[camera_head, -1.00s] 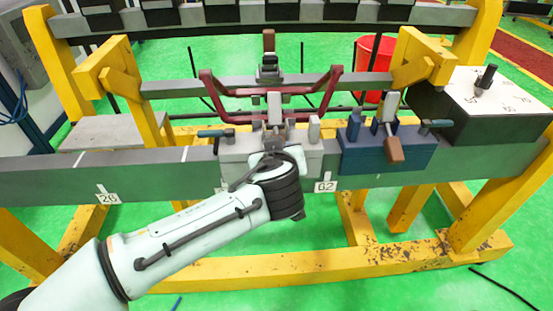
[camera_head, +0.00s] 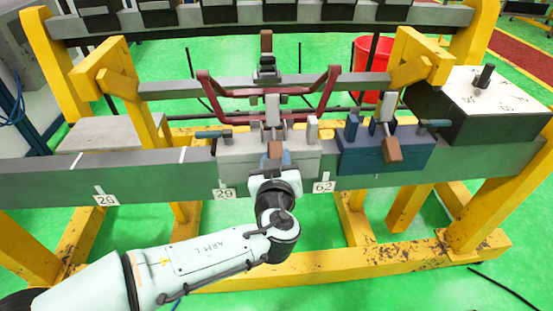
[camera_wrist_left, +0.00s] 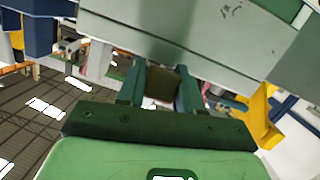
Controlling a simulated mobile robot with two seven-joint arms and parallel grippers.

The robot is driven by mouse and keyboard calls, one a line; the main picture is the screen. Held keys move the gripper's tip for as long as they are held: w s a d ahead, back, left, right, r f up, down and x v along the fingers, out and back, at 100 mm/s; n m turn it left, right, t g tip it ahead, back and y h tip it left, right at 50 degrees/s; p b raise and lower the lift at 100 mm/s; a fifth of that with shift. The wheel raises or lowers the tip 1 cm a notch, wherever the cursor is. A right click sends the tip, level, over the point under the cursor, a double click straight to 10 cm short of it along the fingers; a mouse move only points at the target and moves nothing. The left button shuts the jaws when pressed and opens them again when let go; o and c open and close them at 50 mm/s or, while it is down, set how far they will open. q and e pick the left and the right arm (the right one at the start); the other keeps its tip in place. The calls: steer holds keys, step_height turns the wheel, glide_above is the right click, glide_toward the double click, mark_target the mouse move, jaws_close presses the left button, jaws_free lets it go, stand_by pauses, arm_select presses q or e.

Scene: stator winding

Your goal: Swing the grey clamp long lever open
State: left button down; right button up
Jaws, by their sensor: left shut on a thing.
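The grey clamp (camera_head: 237,160) sits on the long grey beam, below the dark red coil frame. Its long lever ends in a brown grip (camera_head: 275,149), which points toward me at the clamp's front. My left gripper (camera_head: 275,160) is shut on this brown grip. In the left wrist view the two fingers of the gripper (camera_wrist_left: 160,88) stand on either side of the brown grip (camera_wrist_left: 160,80). The rest of the lever is hard to make out behind the grip. My right gripper is not in view.
A blue clamp (camera_head: 360,157) with its own brown-ended lever (camera_head: 392,150) stands just right of the grey clamp. The dark red coil (camera_head: 205,90) rises behind. Yellow stand legs (camera_head: 480,220) flank the beam. A black box with a white top (camera_head: 490,90) is at the right.

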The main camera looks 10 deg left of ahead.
arm_select(q)
steer(key=shift+a+r, duration=0.15)
steer(key=c, duration=0.8)
jaws_free()
steer(key=shift+w, duration=0.1)
steer(key=shift+o, duration=0.2)
steer(key=shift+s, duration=0.45)
steer(key=p+v, duration=0.1)
steer(key=v, duration=1.1)
steer(key=shift+s+d, duration=0.2)
steer(key=shift+s, duration=0.1)
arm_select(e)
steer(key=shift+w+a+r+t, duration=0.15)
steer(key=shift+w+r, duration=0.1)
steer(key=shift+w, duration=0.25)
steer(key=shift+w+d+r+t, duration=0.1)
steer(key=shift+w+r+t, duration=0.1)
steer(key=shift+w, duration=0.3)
arm_select(q)
steer(key=shift+r, duration=0.1)
